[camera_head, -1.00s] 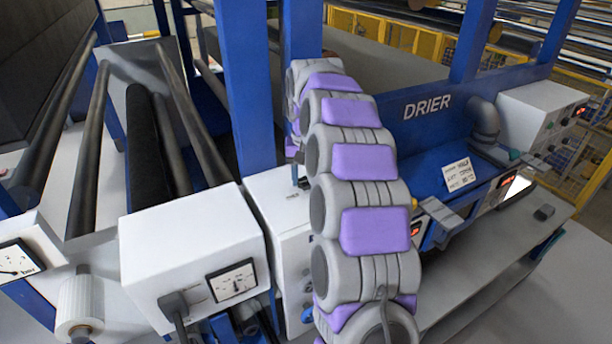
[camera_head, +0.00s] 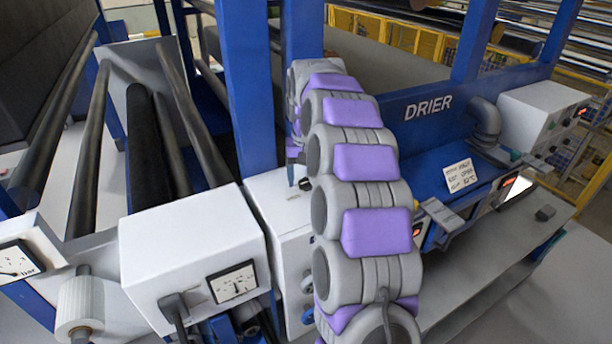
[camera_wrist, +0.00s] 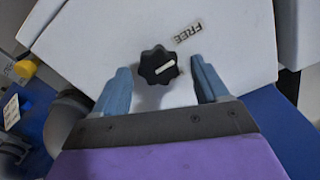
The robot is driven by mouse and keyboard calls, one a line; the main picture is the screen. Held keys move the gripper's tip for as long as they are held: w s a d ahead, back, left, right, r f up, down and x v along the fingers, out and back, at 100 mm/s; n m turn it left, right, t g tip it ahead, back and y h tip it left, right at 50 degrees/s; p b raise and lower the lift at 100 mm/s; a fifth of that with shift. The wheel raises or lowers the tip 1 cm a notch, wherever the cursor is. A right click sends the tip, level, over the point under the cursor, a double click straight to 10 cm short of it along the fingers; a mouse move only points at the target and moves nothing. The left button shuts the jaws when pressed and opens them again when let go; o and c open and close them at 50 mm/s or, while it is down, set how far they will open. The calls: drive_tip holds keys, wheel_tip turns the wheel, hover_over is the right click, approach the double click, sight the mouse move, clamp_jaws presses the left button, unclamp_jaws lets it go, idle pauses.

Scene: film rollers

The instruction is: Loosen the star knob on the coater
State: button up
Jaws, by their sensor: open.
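The star knob (camera_wrist: 158,66) is black and lobed, with a white pointer line, and sits on a white panel (camera_wrist: 85,45) in the wrist view. A "FREE" label (camera_wrist: 188,32) is beside it, above and to its right. My gripper (camera_wrist: 163,83) is open, with one blue finger on each side of the knob and a visible gap to each. In the head view my gripper (camera_head: 292,158) is mostly hidden beyond my arm, over a white cabinet (camera_head: 280,200). A small black part (camera_head: 305,184) shows on that cabinet; I cannot tell whether it is the knob.
A white box with a gauge (camera_head: 190,255) stands left of my arm. Blue uprights (camera_head: 245,90) rise close to the gripper. The drier (camera_head: 430,107) and its grey bench (camera_head: 480,275) are at right. A yellow part (camera_wrist: 25,68) shows at left in the wrist view.

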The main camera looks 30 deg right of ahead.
sight(307, 180)
drive_tip(key=shift+r, duration=0.15)
wheel_tip(307, 180, up, 12)
drive_tip(key=p, duration=0.3)
idle(0.4)
drive_tip(key=shift+f, duration=0.2)
idle(0.3)
